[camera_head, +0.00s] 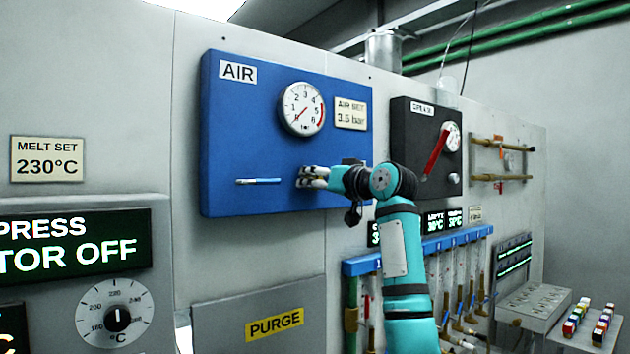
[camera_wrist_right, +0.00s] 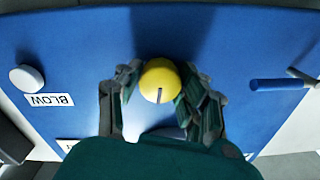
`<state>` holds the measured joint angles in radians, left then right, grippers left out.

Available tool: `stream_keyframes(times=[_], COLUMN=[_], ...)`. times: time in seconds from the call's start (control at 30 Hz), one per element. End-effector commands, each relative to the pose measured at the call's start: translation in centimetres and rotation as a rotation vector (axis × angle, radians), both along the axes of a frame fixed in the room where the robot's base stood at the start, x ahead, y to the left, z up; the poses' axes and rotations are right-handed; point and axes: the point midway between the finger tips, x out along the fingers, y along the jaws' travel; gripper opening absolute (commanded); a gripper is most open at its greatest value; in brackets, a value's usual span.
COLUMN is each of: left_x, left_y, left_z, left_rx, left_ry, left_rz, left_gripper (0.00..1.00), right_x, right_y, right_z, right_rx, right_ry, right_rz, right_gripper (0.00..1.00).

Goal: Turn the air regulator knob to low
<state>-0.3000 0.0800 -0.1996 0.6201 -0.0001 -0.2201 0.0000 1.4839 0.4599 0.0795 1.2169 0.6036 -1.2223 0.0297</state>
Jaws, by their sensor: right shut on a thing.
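The blue air panel (camera_head: 225,130) is on the wall, labelled AIR. Its knob is yellow and round with a dark pointer line, and it shows in the right wrist view (camera_wrist_right: 159,72). My right gripper (camera_head: 312,178) reaches the lower part of the panel from the right. In the right wrist view my right gripper's fingers (camera_wrist_right: 158,88) are on both sides of the knob, shut on it. In the head view the knob is hidden by the fingers. The pressure gauge (camera_head: 309,102) above has its red needle pointing lower left, near 0. My left gripper is out of view.
A blue lever (camera_head: 258,181) sticks out left of the knob. A white button (camera_wrist_right: 26,78) labelled BLOW is on the knob's other side. An AIR SET 3.5 bar plate (camera_head: 351,114) is beside the gauge. A black panel with a red lever (camera_head: 435,152) is to the right.

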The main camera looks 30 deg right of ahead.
Motion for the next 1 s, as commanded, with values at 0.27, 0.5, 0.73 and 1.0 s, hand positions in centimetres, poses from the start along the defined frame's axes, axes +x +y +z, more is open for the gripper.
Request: stream_keyframes(times=[0.27,0.5,0.73,1.0], left_x=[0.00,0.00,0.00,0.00], left_y=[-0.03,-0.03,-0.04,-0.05], left_z=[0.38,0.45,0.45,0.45], left_rx=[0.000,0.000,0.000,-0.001], left_ry=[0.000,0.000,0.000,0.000], left_rz=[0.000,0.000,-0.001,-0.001], left_gripper=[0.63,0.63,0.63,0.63], right_x=[0.28,0.28,0.28,0.23], right_y=[0.08,0.07,0.08,0.07], right_z=[-0.73,-0.79,-0.79,-0.63], right_rx=[-0.124,-0.162,-0.165,-0.164], right_ry=[0.008,0.006,0.005,0.001], right_rz=[0.003,0.004,0.004,0.003], right_gripper=[0.07,0.07,0.07,0.55])
